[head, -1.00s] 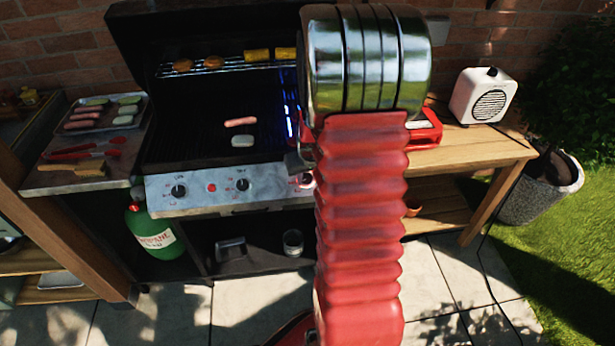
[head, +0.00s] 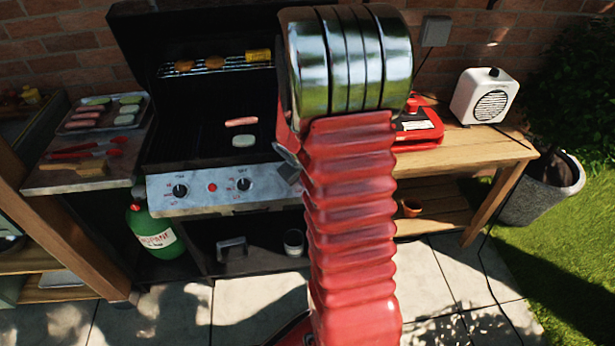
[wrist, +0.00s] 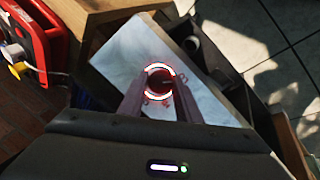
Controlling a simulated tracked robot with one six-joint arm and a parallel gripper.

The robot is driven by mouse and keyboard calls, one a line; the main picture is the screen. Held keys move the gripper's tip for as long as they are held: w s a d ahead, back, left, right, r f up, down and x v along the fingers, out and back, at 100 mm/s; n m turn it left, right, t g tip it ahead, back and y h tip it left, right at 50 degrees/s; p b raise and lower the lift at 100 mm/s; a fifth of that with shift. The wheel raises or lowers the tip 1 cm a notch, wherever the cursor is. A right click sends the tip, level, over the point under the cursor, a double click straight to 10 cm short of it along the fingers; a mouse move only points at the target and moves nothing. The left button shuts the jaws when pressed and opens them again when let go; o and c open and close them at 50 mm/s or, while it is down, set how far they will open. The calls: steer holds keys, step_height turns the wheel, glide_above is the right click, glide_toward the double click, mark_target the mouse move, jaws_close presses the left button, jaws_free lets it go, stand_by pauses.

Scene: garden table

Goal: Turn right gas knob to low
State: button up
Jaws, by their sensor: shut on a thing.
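In the wrist view the grill's control panel (wrist: 130,52) lies tilted, and the right gas knob (wrist: 161,82) shows as a dark round knob inside a red and white ring with small red marks. My gripper (wrist: 160,92) is shut on this knob, one finger on each side. The fingers hide part of the knob and marks, so I cannot read its setting. In the head view the grill's panel (head: 215,201) shows two other knobs, the left one (head: 180,191) and the middle one (head: 243,185), with a red button (head: 212,187) between them. My arm hides the right knob there.
The grill's open lid (head: 130,60) stands behind the grate, which holds a sausage (head: 241,122) and a pale patty (head: 243,141). A red case (head: 416,128) and a white speaker (head: 484,96) sit on the wooden side table (head: 470,150). A green propane bottle (head: 153,232) stands below left.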

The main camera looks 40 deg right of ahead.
steer(key=shift+a, duration=0.1)
stand_by(0.3)
steer(key=o, duration=1.1)
steer(key=shift+c, duration=0.2)
steer(key=v, duration=1.3)
steer(key=shift+a+r, duration=0.25)
steer(key=s+a+r+t+y, duration=0.1)
steer(key=s+a+r, duration=0.2)
steer(key=a, duration=0.5)
steer(key=s+a+r+t+y, duration=0.1)
steer(key=s+a+r, duration=0.3)
steer(key=a, duration=0.5)
steer(key=s+a+r+y, duration=0.2)
steer(key=s+a+r, duration=0.2)
steer(key=a, duration=0.5)
steer(key=shift+s+t, duration=0.4)
steer(key=shift+s, duration=0.7)
